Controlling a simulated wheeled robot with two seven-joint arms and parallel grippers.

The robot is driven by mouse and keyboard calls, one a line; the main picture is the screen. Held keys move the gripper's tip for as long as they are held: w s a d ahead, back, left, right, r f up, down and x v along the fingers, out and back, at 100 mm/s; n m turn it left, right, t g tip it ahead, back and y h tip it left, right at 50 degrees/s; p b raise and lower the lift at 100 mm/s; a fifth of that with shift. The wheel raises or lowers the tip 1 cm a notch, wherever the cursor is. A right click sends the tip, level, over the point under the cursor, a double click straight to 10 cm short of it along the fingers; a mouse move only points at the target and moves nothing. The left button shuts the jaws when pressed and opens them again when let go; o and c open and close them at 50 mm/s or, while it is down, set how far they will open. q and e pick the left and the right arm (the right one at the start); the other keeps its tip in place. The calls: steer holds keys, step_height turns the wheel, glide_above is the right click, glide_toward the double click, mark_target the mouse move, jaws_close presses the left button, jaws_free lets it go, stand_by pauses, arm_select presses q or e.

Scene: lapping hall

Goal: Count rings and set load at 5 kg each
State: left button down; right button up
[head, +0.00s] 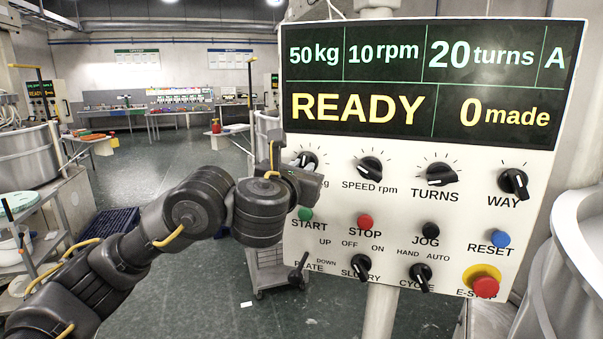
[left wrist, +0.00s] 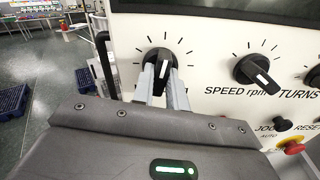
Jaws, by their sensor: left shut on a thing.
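The control panel (head: 420,190) fills the right of the head view. Its display (head: 420,75) reads 50 kg, 10 rpm, 20 turns, A, READY, 0 made. The load knob (head: 308,160), labelled kg, is at the panel's upper left, partly behind my left gripper (head: 306,168). No rings can be made out in either view. My right gripper is not in view.
The SPEED knob (head: 370,167) is just right of the load knob. Below are the green START button (head: 305,214), red STOP button (head: 365,221) and red E-STOP (head: 485,284). A metal vat (head: 28,155) stands far left, and open floor (head: 165,165) lies behind my arm.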

arm_select(q)
steer(key=shift+n, duration=0.9)
steer(key=c, duration=1.4)
jaws_free()
steer(key=p+v, duration=0.9)
steer(key=v, duration=0.1)
steer(key=shift+s, duration=0.35)
